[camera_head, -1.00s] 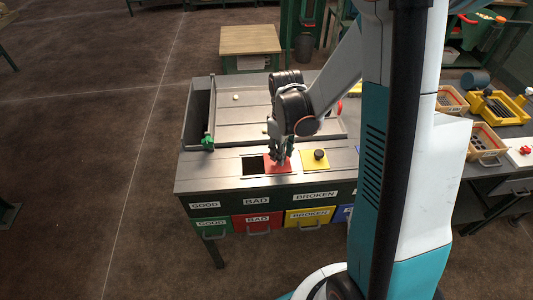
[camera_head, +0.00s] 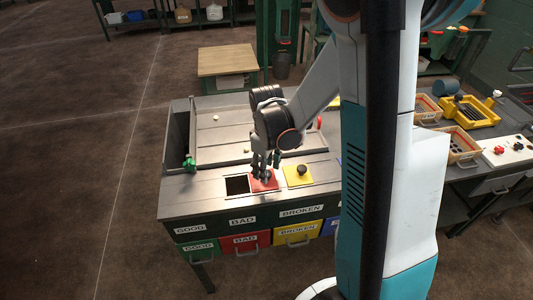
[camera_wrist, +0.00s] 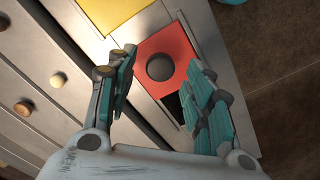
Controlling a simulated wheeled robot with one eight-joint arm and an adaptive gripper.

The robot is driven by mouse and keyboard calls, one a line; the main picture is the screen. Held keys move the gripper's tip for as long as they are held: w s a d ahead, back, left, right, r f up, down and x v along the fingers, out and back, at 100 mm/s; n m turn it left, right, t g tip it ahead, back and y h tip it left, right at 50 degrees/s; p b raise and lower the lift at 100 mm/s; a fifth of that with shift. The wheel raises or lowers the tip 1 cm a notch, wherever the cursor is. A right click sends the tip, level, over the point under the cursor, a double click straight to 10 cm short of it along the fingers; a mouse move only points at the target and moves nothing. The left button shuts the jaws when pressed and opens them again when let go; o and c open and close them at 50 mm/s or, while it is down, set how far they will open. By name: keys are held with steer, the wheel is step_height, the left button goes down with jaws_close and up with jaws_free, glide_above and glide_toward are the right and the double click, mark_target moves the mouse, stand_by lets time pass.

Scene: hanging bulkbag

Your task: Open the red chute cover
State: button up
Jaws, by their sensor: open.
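The red chute cover (camera_head: 264,184) lies flat on the metal bench top, with its dark round knob (camera_wrist: 160,67) facing up in the wrist view. In the head view a dark square chute opening (camera_head: 237,186) is bare just left of the red cover, above the BAD label. In the wrist view a dark strip of this opening (camera_wrist: 173,108) shows beside the red cover (camera_wrist: 168,43). My gripper (camera_head: 266,172) points down over the red cover. Its fingers (camera_wrist: 162,62) are open, one on each side of the knob, with no clear contact.
A yellow cover (camera_head: 298,182) with a dark knob lies right of the red one. Behind is a raised-edge tray (camera_head: 245,130) holding small round pieces, with a green item (camera_head: 189,162) at its left corner. Labelled coloured drawers (camera_head: 244,243) are below.

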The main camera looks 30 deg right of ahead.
step_height(320, 180, up, 11)
stand_by(0.4)
stand_by(0.4)
steer(key=s+a+r+m+t, duration=0.2)
steer(key=s+a+r+t, duration=0.1)
steer(key=s, duration=0.3)
steer(key=s+a+r+m+t, duration=0.3)
steer(key=s+a+r+t, duration=0.1)
steer(key=s, duration=0.3)
steer(key=shift+a+r+b, duration=0.45)
steer(key=shift+a+r, duration=0.1)
steer(key=shift+a, duration=0.2)
stand_by(0.6)
